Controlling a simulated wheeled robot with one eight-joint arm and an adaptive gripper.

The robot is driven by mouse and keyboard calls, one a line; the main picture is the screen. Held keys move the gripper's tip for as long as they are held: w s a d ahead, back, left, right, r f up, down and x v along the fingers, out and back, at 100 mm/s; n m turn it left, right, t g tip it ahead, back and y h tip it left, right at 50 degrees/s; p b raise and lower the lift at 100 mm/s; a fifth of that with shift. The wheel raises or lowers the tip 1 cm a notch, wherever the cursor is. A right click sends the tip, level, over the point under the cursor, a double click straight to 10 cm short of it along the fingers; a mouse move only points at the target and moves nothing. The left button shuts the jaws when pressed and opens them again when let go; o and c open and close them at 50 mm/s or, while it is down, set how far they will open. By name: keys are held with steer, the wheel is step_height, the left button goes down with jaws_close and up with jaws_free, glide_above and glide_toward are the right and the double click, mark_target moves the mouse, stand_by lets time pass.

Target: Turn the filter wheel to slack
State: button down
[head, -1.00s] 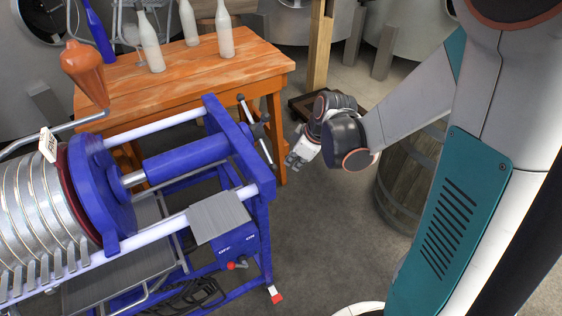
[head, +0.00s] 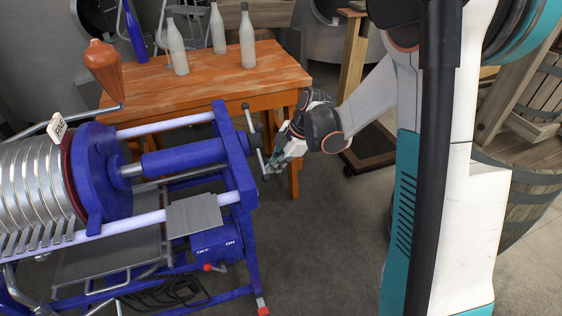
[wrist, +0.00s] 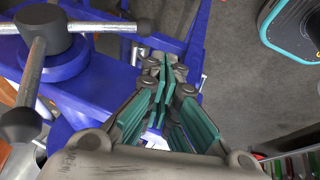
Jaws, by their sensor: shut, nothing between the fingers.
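The filter wheel (head: 257,145) is a dark hub with metal bars ending in dark knobs, on the right end of the blue filter press's screw. In the wrist view the wheel (wrist: 48,28) fills the upper left, one bar pointing right and one running down-left; part is cut off by the frame edge. My gripper (head: 272,166) is beside the wheel's lower bar in the head view. In the wrist view my gripper (wrist: 164,75) has its teal-padded fingers together and empty, right of the hub and below the right-hand bar's tip. I cannot tell whether it touches a bar.
The blue press frame (head: 229,165) stands close behind the wheel. An orange wooden table (head: 205,78) with several bottles is beyond it. A switch box (head: 217,246) with a red knob sits low on the press. Open floor (head: 320,240) lies right of the press.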

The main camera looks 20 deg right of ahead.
steer(key=w+a+f+b, duration=0.2)
steer(key=w+f, duration=0.1)
steer(key=f, duration=0.3)
steer(key=shift+f+b, duration=0.25)
steer(key=shift+b, duration=0.05)
steer(key=shift+w, duration=0.15)
